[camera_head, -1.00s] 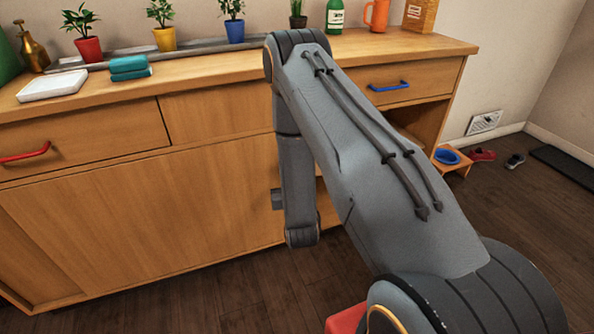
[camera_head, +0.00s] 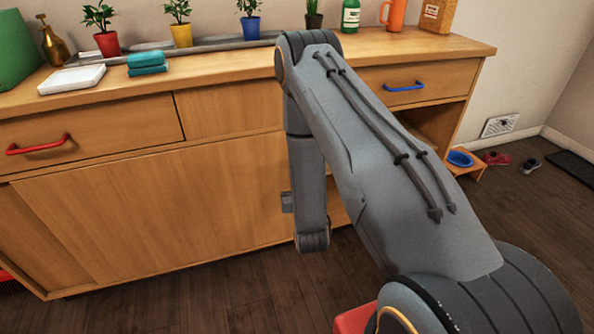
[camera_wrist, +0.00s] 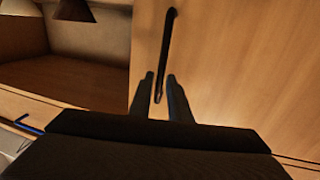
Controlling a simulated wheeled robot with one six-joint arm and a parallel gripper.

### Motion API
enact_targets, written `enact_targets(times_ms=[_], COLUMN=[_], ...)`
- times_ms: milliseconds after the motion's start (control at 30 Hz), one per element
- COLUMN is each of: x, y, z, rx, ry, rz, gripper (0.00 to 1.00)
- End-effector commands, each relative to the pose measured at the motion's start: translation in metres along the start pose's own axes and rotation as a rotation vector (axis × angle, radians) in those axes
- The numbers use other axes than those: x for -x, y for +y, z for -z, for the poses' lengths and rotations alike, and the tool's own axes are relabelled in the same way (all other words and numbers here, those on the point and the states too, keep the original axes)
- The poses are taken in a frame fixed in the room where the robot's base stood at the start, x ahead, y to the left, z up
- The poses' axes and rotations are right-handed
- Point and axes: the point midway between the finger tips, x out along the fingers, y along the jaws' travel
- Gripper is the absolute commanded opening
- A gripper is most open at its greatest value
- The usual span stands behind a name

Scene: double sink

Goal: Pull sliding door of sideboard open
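The sideboard's sliding door is a large plain wooden panel (camera_head: 150,215) below the drawers. In the wrist view the door panel (camera_wrist: 245,75) fills the right side, with a thin black bar handle (camera_wrist: 168,40) near its edge. My gripper (camera_wrist: 160,76) is at the door, its two dark fingers apart, one on each side of the handle's near end. Gaps show beside the handle, so the fingers look open; whether one touches it I cannot tell. In the head view my arm hides the handle and the gripper's fingers.
An open compartment (camera_wrist: 85,75) lies beside the door's edge. Drawers above carry a red handle (camera_head: 38,146) and a blue handle (camera_head: 404,87). Potted plants, teal cloths (camera_head: 147,63) and a green bottle (camera_head: 350,17) stand on top. A small stool with a blue bowl (camera_head: 460,158) is at right.

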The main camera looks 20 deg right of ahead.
Motion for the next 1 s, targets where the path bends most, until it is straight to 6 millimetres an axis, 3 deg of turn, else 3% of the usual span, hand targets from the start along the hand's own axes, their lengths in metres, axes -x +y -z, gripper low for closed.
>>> enact_targets(times_ms=[200,400,1000], x=[0.037,0.054,0.050], y=[-0.001,-0.001,-0.005], z=[0.000,0.000,0.003], rx=[0.000,0.001,-0.002], ry=[-0.003,0.000,-0.018], rz=[0.002,0.001,0.004], gripper=[0.17,0.17,0.17])
